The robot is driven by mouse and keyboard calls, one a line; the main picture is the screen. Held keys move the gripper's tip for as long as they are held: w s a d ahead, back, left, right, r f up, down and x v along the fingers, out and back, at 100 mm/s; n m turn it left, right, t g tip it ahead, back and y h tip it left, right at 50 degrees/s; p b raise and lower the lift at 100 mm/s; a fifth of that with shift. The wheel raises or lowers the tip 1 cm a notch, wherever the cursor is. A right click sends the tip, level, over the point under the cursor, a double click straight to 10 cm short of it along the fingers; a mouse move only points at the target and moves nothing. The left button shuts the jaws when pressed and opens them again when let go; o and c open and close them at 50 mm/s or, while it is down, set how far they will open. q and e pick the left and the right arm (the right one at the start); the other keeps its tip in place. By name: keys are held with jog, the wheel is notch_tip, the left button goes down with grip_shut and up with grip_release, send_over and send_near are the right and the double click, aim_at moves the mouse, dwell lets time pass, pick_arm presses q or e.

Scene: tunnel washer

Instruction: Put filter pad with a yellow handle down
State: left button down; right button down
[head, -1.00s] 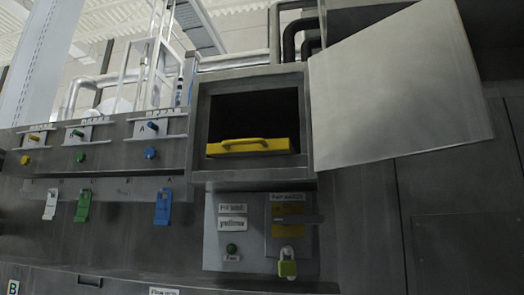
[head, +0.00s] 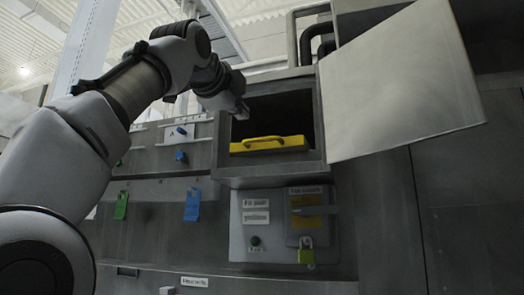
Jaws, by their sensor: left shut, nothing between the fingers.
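The filter pad with a yellow handle (head: 268,144) sits inside the open square housing, low in its dark opening, with its yellow front and handle facing me. My left gripper (head: 241,112) is at the upper left edge of the opening, above and left of the yellow handle and apart from it. It is small and dark in the picture, shut and empty. My left arm comes in from the left and hides part of the panel. My right gripper is not in view.
The housing's door (head: 400,85) stands open to the right. Below the opening is a grey control panel (head: 285,225) with a green button and a yellow-green padlock (head: 306,252). Blue (head: 192,205) and green (head: 121,205) tags hang on the left. Pipes run above the housing.

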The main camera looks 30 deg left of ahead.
pick_arm(q)
jog(key=p, duration=0.4)
send_near(265, 138)
jog(key=p+x, duration=0.7)
jog(key=p, duration=0.3)
jog(key=shift+w, duration=0.1)
